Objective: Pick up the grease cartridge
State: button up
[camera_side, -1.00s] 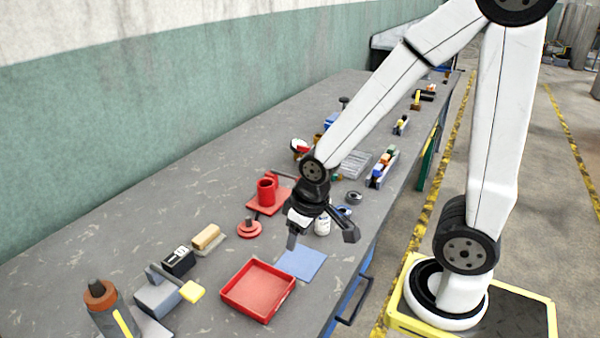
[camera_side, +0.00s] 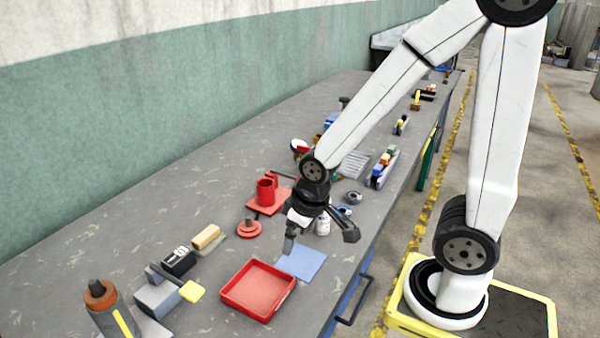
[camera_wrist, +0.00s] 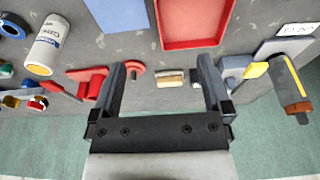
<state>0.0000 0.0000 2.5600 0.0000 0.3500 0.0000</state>
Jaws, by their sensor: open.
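A white cylinder with a printed label, which looks like the grease cartridge (camera_side: 323,227), stands on the bench just behind my gripper in the side view. In the wrist view the white cylinder (camera_wrist: 47,46) is at the upper left, outside my left finger, with its lettering partly readable. My gripper (camera_side: 319,240) is above the bench near the blue mat (camera_side: 303,262). In the wrist view my gripper (camera_wrist: 162,68) has its two fingers wide apart with nothing held between them. The cylinder is partly hidden by my gripper in the side view.
A red tray (camera_side: 232,297) lies in front of my gripper. A red cup (camera_side: 266,190) on a red plate stands to the left. A grey cylinder with an orange cap (camera_side: 112,312) is at front left. A small bin with coloured items (camera_side: 383,168) is behind right. The bench's left side is mostly clear.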

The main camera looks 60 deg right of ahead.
jog(key=m+t+y, duration=0.4)
jog(key=m+t, duration=0.8)
jog(key=m, duration=1.8)
send_over(323, 216)
jog(key=a, duration=0.6)
notch_tip(323, 216, down, 4)
jog(key=s+d+f+m+h, duration=0.25)
jog(key=d+m+h, duration=0.2)
jog(key=d, duration=0.25)
jog(key=s+f+m, duration=0.1)
jog(key=s+f+m+h, duration=0.1)
jog(key=f, duration=0.1)
jog(key=s+f+m+g+h, duration=0.1)
jog(key=f, duration=0.1)
jog(key=shift+s+m, duration=0.25)
jog(key=shift+m, duration=0.1)
